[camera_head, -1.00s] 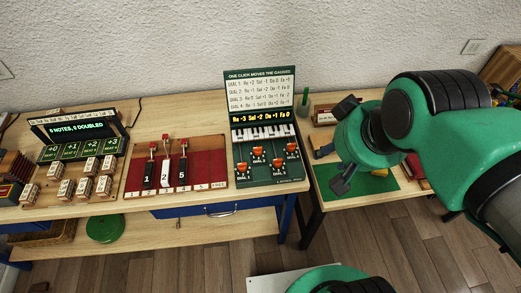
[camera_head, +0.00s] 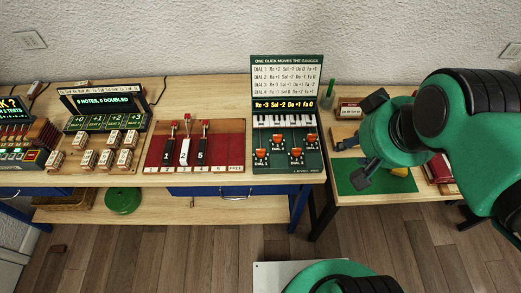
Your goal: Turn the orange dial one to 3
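The green dial panel (camera_head: 315,165) stands on the table at picture centre, with four small orange dials on its front: lower left (camera_head: 261,153), upper left (camera_head: 278,138), lower right (camera_head: 296,153) and upper right (camera_head: 312,139). Their labels and pointer settings are too small to read surely. The raised board (camera_head: 287,77) lists what each dial does. A yellow readout (camera_head: 284,104) under it seems to read Re -3, Sol -2, Do +1, Fa 0. My gripper (camera_head: 362,142) hangs right of the panel, apart from the dials. Its black fingers look spread and empty.
A red board with several levers (camera_head: 188,150) lies left of the panel. Further left stands a display with small blocks (camera_head: 97,118). A lower side table with a green mat (camera_head: 350,187) lies under my gripper.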

